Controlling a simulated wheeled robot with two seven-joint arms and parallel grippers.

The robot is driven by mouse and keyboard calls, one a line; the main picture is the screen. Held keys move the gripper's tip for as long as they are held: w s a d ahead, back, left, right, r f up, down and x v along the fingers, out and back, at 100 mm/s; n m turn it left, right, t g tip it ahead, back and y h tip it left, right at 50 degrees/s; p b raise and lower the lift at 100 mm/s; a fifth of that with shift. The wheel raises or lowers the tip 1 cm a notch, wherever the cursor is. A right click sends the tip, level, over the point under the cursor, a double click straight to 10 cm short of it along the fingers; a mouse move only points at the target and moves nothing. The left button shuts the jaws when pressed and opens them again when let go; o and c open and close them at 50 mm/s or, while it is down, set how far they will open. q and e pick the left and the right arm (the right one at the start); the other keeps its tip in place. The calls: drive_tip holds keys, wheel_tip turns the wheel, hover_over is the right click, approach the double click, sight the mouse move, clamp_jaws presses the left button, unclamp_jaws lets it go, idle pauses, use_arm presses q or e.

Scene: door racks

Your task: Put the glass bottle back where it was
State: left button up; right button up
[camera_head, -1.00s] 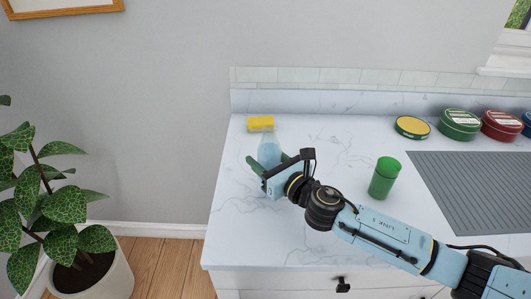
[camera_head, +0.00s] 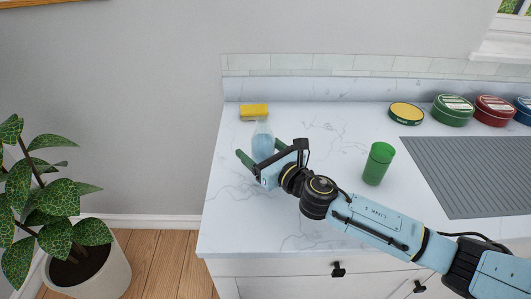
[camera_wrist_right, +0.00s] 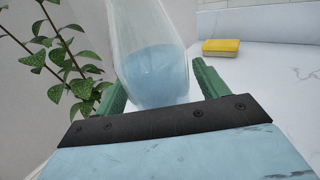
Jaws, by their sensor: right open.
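The glass bottle (camera_head: 263,139) is clear with blue liquid in its lower part. It stands upright on the marble counter near its left edge, just in front of a yellow sponge. My right gripper (camera_head: 260,153) is open, on the near side of the bottle, with a green finger towards each side of it. In the right wrist view the bottle (camera_wrist_right: 154,70) shows between the spread fingers, with a gap on the right; its top is cut off. My left gripper is not in view.
The yellow sponge (camera_head: 254,111) lies behind the bottle. A green cup (camera_head: 378,164) stands right of my gripper, above my forearm in the picture. Several round tins (camera_head: 453,110) and a grey ribbed mat (camera_head: 463,175) are farther right. A potted plant (camera_head: 50,220) stands left of the counter.

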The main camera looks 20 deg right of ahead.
drive_tip(key=b+v, duration=0.1)
drive_tip(key=v, duration=1.1)
drive_tip(key=shift+r, duration=0.15)
